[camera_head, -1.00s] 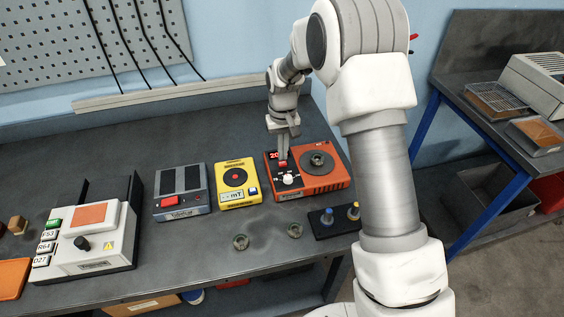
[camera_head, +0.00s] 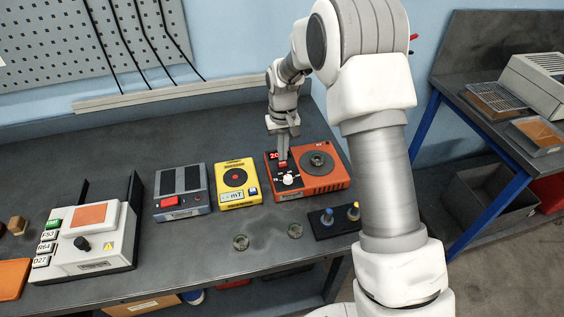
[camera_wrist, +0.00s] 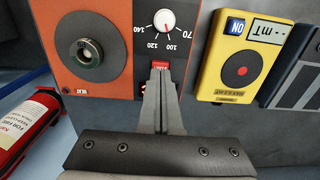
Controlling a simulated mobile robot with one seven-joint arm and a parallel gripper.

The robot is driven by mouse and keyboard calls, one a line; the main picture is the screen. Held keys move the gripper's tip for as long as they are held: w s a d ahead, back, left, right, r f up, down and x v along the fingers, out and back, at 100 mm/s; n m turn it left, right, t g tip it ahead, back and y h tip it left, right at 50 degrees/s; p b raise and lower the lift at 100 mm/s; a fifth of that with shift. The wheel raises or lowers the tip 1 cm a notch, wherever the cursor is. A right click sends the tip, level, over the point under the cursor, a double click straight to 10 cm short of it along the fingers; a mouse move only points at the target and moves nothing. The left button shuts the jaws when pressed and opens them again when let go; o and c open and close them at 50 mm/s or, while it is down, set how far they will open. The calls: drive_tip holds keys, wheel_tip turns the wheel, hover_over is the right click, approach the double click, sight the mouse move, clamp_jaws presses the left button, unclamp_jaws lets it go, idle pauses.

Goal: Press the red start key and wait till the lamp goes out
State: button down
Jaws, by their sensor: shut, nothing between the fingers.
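The orange-red device (camera_head: 325,184) stands on the bench with a dark control panel, a white dial and a round metal fitting on top. Its red key (camera_head: 283,164) is right at my fingertips; it also shows in the wrist view (camera_wrist: 160,65). My gripper (camera_head: 282,158) is shut and empty, pointing down, its tips at the key's edge in the wrist view (camera_wrist: 158,78). I cannot tell whether the key is pressed down. A red display (camera_head: 273,155) shows digits, partly hidden by the fingers.
A yellow device (camera_head: 237,184) and a grey device with a red button (camera_head: 181,192) stand to the left. A white device (camera_head: 88,240) is at the far left. A dark holder with blue and yellow knobs (camera_head: 333,220) and two small rings (camera_head: 241,242) lie in front.

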drive_tip(key=shift+f+b, duration=0.7)
drive_tip(key=shift+f, duration=0.3)
idle(0.9)
drive_tip(key=shift+r, duration=0.1)
drive_tip(key=shift+r+p, duration=1.85)
drive_tip(key=shift+r, duration=1.1)
drive_tip(key=shift+r, duration=0.2)
wheel_tip(320, 180, up, 10)
drive_tip(key=t, duration=0.1)
hover_over(283, 163)
drive_tip(key=s+d, duration=0.3)
drive_tip(key=s, duration=0.2)
drive_tip(key=s+d+r+m+t, duration=0.15)
drive_tip(key=s+d+r, duration=0.25)
drive_tip(key=s+r, duration=0.45)
drive_tip(key=s+d+r+t, duration=0.1)
drive_tip(key=s+d, duration=0.1)
drive_tip(key=s, duration=0.6)
drive_tip(key=s+d+r+t, duration=0.2)
drive_tip(key=s, duration=0.6)
drive_tip(key=shift+s+m, duration=0.4)
drive_tip(key=shift+m, duration=0.05)
